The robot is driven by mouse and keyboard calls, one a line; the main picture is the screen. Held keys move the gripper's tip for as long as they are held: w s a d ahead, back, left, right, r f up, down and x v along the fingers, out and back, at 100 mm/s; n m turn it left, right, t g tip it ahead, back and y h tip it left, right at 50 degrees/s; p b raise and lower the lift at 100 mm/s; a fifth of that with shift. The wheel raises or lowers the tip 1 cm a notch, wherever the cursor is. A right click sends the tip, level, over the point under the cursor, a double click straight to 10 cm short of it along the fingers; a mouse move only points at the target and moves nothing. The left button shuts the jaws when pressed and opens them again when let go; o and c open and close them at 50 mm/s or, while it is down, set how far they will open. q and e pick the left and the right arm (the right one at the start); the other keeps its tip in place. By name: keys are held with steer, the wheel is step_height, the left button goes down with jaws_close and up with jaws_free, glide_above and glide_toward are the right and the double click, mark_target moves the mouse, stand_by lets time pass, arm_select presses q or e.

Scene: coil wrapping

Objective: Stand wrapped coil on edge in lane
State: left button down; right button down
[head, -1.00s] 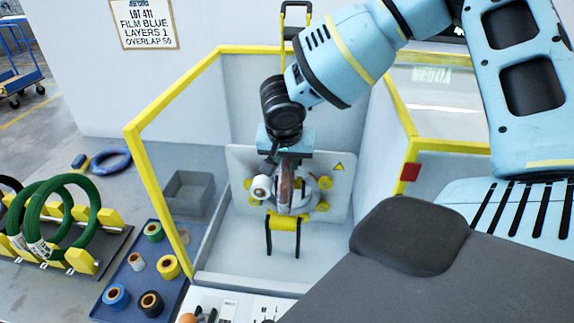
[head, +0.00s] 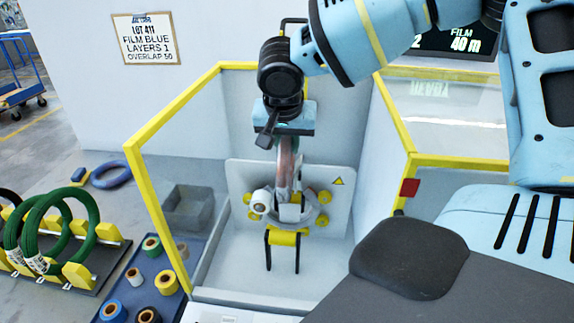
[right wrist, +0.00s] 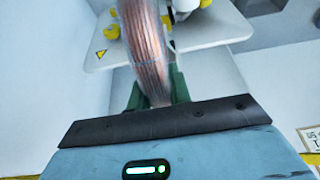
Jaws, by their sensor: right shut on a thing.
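A copper-coloured coil (head: 285,163), seen nearly edge-on, hangs upright in front of the wrapping machine's ring (head: 310,213). Its surface looks shiny, as if under clear film. My right gripper (head: 284,145) is above it, shut on its top part. In the right wrist view the coil (right wrist: 146,48) stands between the green fingers (right wrist: 157,90). The coil's lower end overlaps the machine ring in the head view, and I cannot tell whether they touch. A rack (head: 105,258) with yellow blocks holds green coils (head: 65,228) on edge at the left. My left gripper is not in view.
A yellow-framed guard (head: 137,178) surrounds the machine on its left and back. A film roll (head: 262,201) sits beside the ring. A blue tray (head: 126,297) with several tape rolls, a grey bin (head: 188,208) and a blue ring (head: 112,175) lie left of it.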

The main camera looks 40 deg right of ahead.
step_height(320, 180, up, 10)
steer(key=shift+f, duration=0.15)
steer(key=shift+f, duration=0.1)
